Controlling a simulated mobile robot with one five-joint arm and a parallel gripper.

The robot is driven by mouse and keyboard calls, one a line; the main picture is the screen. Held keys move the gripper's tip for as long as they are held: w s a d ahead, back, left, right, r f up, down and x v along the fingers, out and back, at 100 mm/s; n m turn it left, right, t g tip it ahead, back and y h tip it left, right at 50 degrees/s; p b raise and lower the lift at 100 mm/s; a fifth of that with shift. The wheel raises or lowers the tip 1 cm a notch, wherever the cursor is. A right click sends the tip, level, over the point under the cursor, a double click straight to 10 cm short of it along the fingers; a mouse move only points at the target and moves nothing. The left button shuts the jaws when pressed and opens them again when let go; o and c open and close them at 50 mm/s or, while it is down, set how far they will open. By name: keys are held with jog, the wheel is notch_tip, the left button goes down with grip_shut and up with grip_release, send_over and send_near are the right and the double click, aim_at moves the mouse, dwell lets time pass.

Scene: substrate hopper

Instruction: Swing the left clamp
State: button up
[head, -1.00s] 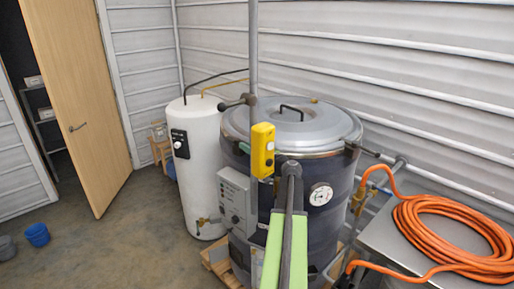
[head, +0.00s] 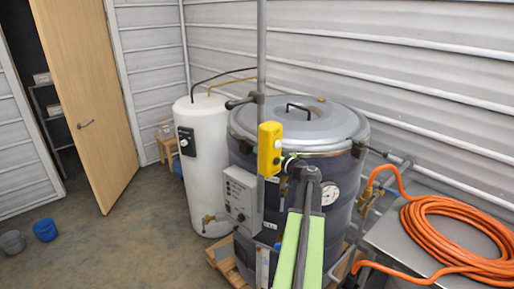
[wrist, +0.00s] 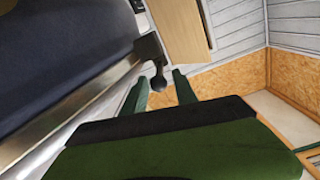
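The left clamp (head: 241,102) is a black lever with a ball end, at the left rim of the grey lid (head: 325,125), partly behind a grey pole. In the wrist view the clamp (wrist: 149,47) stands out from the metal band of the dark drum, its black ball in the gap between my green fingertips. My gripper (wrist: 161,80) is open, a finger on each side of the ball in the picture. I see no contact, and cannot tell how far the ball is beyond the tips. In the head view my wrist is at the drum's front, fingers mostly hidden.
A yellow box (head: 269,149) hangs on the grey pole (head: 261,50) close to my wrist. A grey control box (head: 239,195) and a white tank (head: 203,150) stand left of the drum (head: 342,205). An orange hose (head: 450,235) lies on a metal table at right.

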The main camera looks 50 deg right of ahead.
jog(key=s+a, duration=0.2)
jog(key=s, duration=1)
